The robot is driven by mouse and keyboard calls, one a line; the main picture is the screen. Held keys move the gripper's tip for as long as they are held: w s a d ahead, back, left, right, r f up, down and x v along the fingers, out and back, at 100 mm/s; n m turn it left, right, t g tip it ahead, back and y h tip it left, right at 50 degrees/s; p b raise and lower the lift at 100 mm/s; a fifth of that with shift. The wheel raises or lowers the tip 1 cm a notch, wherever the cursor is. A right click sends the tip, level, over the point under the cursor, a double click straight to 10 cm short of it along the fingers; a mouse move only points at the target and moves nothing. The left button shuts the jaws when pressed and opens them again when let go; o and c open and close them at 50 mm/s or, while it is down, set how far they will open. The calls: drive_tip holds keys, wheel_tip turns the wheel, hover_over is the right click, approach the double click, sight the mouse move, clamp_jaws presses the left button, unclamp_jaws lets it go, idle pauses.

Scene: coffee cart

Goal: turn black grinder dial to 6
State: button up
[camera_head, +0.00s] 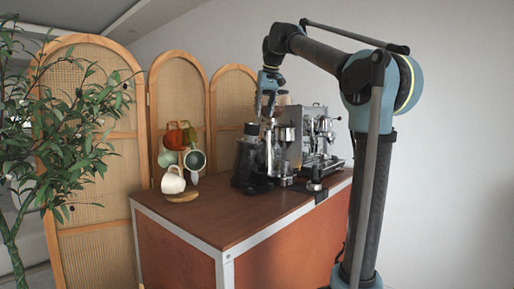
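The black grinder (250,165) stands upright on the brown cart top, left of the other coffee machines. Its dial and any numbers on it are too small to make out. My gripper (265,112) hangs from the arm above the right side of the black grinder, pointing down. Its two fingers look apart with nothing between them. It appears clear of the grinder, though the exact depth between them is hard to judge.
A silver grinder (285,146) stands just right of the black one, and an espresso machine (322,140) is behind it. A mug tree with several mugs (173,181) stands left. The cart top (228,218) is bare at the front. A plant (65,140) is far left.

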approach(257, 144)
drive_tip(key=f, duration=0.2)
drive_tip(key=s+a+f, duration=0.1)
drive_tip(key=f, duration=0.2)
drive_tip(key=s+f, duration=0.1)
drive_tip(key=f, duration=0.2)
drive_tip(key=shift+a+f, duration=0.25)
drive_tip(key=shift+a, duration=0.05)
drive_tip(key=shift+c, duration=0.5)
clamp_jaws()
